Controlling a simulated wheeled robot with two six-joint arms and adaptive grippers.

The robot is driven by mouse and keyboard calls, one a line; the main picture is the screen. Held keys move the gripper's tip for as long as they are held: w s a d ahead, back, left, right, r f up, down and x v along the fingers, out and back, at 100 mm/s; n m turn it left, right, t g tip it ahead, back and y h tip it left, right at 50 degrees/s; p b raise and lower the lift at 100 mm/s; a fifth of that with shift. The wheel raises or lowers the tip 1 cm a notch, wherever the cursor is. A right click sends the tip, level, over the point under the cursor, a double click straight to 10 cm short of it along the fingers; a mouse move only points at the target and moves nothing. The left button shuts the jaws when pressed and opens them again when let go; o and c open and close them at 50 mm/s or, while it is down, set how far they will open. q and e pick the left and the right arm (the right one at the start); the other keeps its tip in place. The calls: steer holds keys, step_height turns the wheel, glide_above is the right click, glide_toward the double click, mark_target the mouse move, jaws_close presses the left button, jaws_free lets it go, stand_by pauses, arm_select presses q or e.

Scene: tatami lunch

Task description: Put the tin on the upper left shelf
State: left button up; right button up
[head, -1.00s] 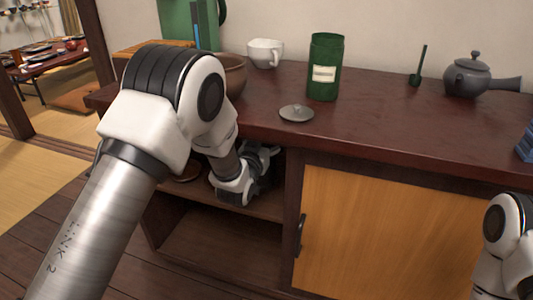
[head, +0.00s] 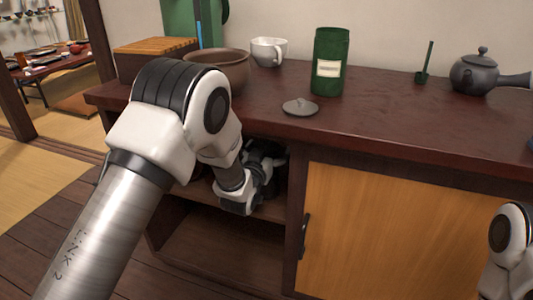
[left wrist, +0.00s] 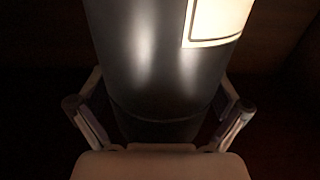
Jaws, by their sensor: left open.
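A dark grey tin (left wrist: 145,60) with a cream label (left wrist: 215,22) fills the middle of the left wrist view. It stands in a dark space, between the two fingers of my left gripper (left wrist: 160,88), which is open. In the head view my left gripper (head: 264,160) reaches into the upper left shelf (head: 272,205) under the counter. Its fingertips and this tin are hidden there. Whether the fingers touch the tin, I cannot tell. A green canister (head: 331,48) with a pale label stands on the counter. My right gripper is out of view.
A closed sliding door (head: 390,225) is right of the shelves. The lower shelf (head: 225,250) looks empty.

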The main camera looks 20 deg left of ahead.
arm_select(q)
steer(key=s+p, duration=0.5)
steer(key=s, duration=0.7)
steer(key=s+a+f+g, duration=0.2)
steer(key=s+f+g, duration=0.3)
steer(key=s+f, duration=0.5)
steer(key=s+a+f+g, duration=0.2)
steer(key=s+f+g, duration=0.45)
steer(key=f, duration=0.65)
steer(key=s+f+g, duration=0.3)
steer(key=s, duration=0.6)
steer(key=s+f+g, duration=0.3)
steer(key=s, duration=0.6)
steer(key=shift+s+a+f+n+g, duration=0.25)
steer(key=shift+s+n+g, duration=0.1)
steer(key=shift+s+n, duration=0.05)
steer(key=shift+w+y, duration=0.1)
steer(key=shift+y, duration=0.2)
